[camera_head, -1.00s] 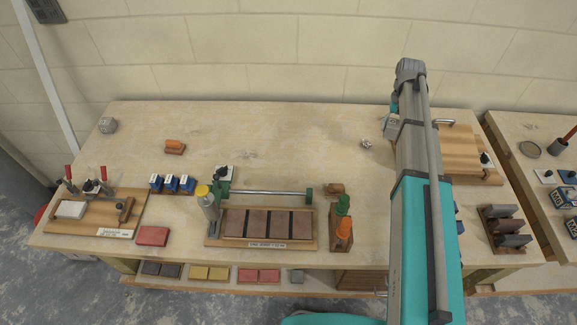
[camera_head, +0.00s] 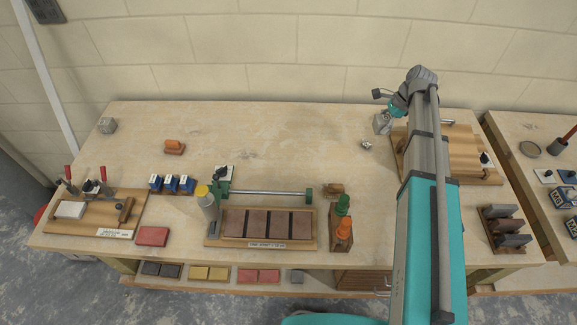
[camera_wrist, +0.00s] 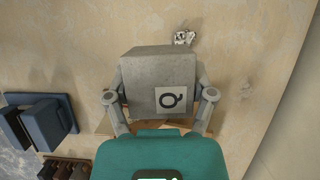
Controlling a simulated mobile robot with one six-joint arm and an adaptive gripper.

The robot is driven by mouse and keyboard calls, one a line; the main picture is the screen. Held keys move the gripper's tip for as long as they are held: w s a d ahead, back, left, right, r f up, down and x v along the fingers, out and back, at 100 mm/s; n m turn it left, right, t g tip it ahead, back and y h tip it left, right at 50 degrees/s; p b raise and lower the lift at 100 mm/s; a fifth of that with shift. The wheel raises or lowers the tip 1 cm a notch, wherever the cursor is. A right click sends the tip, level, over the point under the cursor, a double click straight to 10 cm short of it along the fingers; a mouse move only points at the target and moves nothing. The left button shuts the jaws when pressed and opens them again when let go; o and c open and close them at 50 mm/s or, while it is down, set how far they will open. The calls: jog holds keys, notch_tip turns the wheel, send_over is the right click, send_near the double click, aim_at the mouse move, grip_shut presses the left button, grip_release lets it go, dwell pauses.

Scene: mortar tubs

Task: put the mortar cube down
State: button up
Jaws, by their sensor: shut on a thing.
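The mortar cube (camera_wrist: 152,80) is a grey block with a white label bearing a dark letter like a Q. My gripper (camera_wrist: 158,92) is shut on it, one finger on each side, in the wrist view. In the head view the grey cube (camera_head: 382,124) shows at the arm's end, at the left back corner of a wooden board on the right of the bench. My gripper is partly hidden there by the arm. I cannot tell whether the cube touches the surface below it.
A small metal object (camera_head: 366,144) lies on the bench just left of the cube. The wooden board (camera_head: 468,150) is partly behind my arm. The back middle of the bench (camera_head: 270,130) is bare.

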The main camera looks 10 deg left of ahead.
jog(key=shift+a+m, duration=0.15)
jog(key=shift+m, duration=0.25)
jog(key=shift+w, duration=0.1)
jog(key=b, duration=0.4)
send_near(335, 138)
jog(key=s+d+r, duration=0.3)
jog(key=a+f+b, duration=0.1)
jog(key=w+a+f+b, duration=0.1)
jog(key=a+f+b, duration=0.1)
jog(key=f+b, duration=0.1)
jog(key=shift+w+a, duration=0.25)
jog(key=shift+w, duration=0.1)
jog(key=shift+w+a+f+b, duration=0.2)
jog(key=shift+a+f+b, duration=0.3)
jog(key=shift+f+b, duration=0.05)
jog(key=shift+w+a+f+b, duration=0.15)
jog(key=shift+a+f+b, duration=0.25)
jog(key=shift+f+b, duration=1.55)
jog(key=shift+f, duration=0.05)
